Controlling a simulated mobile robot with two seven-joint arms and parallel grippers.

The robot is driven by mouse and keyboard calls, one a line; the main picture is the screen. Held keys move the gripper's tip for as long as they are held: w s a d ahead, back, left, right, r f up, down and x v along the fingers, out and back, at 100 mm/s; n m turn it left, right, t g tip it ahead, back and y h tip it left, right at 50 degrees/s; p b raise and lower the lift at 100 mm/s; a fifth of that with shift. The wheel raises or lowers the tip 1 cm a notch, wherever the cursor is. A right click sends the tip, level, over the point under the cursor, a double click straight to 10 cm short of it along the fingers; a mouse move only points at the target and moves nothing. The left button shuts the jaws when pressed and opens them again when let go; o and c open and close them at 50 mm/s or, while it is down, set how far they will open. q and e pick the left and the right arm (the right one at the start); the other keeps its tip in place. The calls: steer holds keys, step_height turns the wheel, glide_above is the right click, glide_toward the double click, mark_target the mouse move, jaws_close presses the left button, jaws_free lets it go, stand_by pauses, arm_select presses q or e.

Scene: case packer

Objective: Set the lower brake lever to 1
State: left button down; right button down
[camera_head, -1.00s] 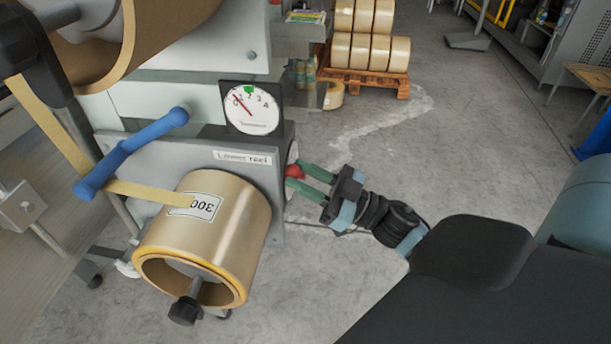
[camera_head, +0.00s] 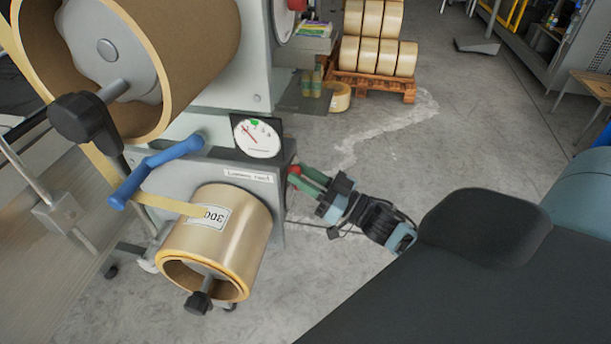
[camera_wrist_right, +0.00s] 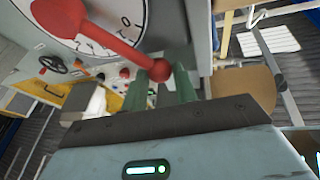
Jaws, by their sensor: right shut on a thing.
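The lower brake lever is red, with its ball knob (camera_head: 294,169) at the right side of the grey lower reel housing. In the right wrist view its red arm (camera_wrist_right: 105,30) runs across a white scale plate (camera_wrist_right: 75,20) to the ball. My right gripper (camera_head: 303,175) has green fingers shut on the ball, which also shows between the fingertips (camera_wrist_right: 161,72). The scale figures are too partial to read the lever's setting. The lower gauge (camera_head: 257,138) has a red needle pointing up-left, left of a green mark. My left gripper is not in view.
The lower tape roll (camera_head: 218,240) and the blue bar (camera_head: 155,170) are left of the lever. A larger upper roll (camera_head: 185,40) hangs above. Tape rolls (camera_head: 375,55) stand on a pallet (camera_head: 375,85) behind. The floor right of the housing is mostly clear.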

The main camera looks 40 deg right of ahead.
steer(key=c, duration=1.2)
jaws_free()
steer(key=shift+r, duration=0.1)
steer(key=shift+c, duration=0.2)
steer(key=shift+o, duration=0.7)
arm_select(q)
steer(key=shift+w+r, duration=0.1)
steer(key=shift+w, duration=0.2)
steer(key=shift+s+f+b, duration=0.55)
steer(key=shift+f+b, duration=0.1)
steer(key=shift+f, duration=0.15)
arm_select(e)
steer(key=v, duration=0.7)
steer(key=shift+s+d, duration=0.25)
steer(key=shift+s, duration=0.05)
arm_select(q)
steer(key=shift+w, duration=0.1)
arm_select(e)
steer(key=shift+f, duration=0.25)
